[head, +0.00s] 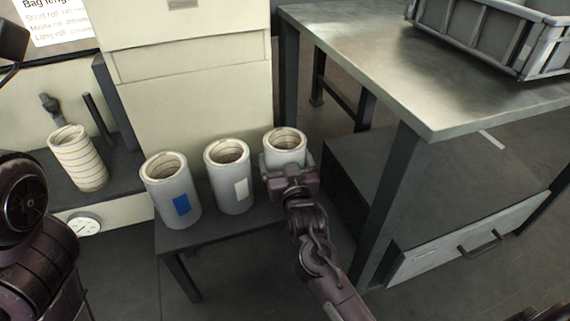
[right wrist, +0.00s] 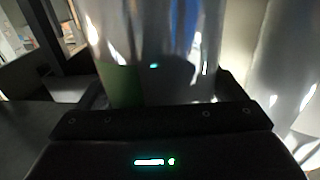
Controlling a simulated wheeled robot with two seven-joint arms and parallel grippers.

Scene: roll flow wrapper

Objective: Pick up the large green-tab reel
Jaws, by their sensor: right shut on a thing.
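Three silvery reels stand upright in a row on a low dark bench. The right-hand reel (head: 285,141) is in my right gripper (head: 288,172), which is shut on its near side. In the right wrist view the reel (right wrist: 150,45) fills the space between the fingers, and a green patch, the green tab (right wrist: 121,86), shows low on it. In the head view this tab is hidden by my gripper. The middle reel (head: 230,183) has a white tab and the left reel (head: 172,196) a blue tab. My left gripper is not in view; only part of my left arm shows.
The low bench (head: 205,232) holds the reels close together. A metal table (head: 440,85) with a grey crate (head: 490,38) stands to the right. A cream machine (head: 195,95) is behind. A striped cream roll (head: 78,160) and a round gauge (head: 84,224) are at left.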

